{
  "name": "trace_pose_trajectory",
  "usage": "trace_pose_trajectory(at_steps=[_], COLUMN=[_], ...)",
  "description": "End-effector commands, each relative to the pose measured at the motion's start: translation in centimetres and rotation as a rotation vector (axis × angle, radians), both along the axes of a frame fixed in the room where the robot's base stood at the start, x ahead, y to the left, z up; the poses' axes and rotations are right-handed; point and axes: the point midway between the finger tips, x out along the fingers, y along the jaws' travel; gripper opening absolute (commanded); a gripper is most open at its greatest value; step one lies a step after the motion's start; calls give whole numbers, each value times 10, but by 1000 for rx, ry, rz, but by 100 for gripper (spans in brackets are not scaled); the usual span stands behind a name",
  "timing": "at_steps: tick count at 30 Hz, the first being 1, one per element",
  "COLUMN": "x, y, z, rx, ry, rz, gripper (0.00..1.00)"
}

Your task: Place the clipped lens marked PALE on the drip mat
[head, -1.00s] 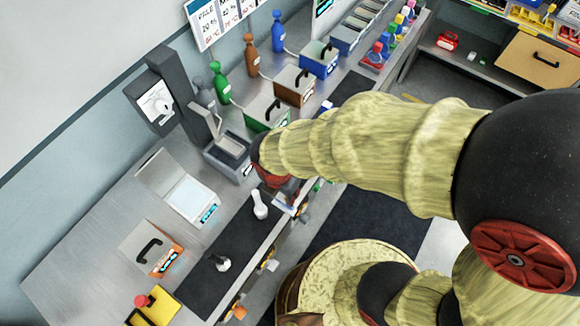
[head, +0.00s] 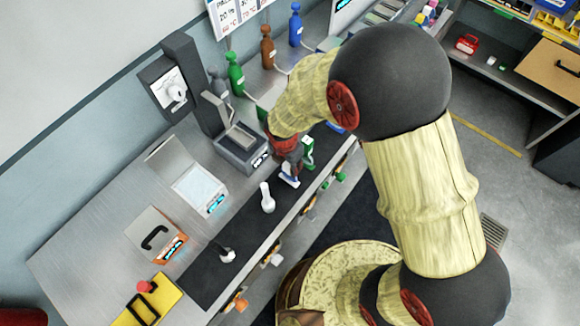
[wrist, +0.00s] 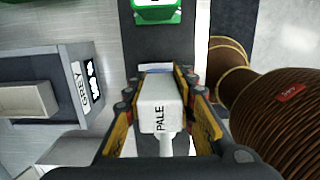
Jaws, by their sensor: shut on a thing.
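My gripper (wrist: 158,88) is shut on the clipped lens marked PALE (wrist: 158,102), a white piece with black lettering and a blue edge at its far end. In the head view my gripper (head: 287,165) points down over the counter's front strip, and the white and blue lens (head: 290,178) shows under it. A long dark mat (head: 208,272) runs along the counter front. The lens is over or near its far end. I cannot tell if it touches the mat.
A white spoon-shaped piece (head: 267,198) and a small black-and-white piece (head: 226,255) stand on the dark mat. A green item (head: 308,152) is beside my gripper. A grey box marked GREY (wrist: 55,85) is at left in the wrist view.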

Motion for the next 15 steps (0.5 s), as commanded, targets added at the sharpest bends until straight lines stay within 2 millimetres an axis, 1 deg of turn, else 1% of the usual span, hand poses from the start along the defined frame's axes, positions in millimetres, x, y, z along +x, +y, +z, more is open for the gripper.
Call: trace_pose_trajectory(at_steps=[1,3,10,14,15], x=[-1,0,0,0,0], y=[0,0,0,0,0], z=[-9,-14,-13,-16,-16], rx=[-1,0,2,1,1], ry=[2,0,-1,-1,-1], rz=[0,-1,-1,-1,-1], gripper=[0,0,0,0,28])
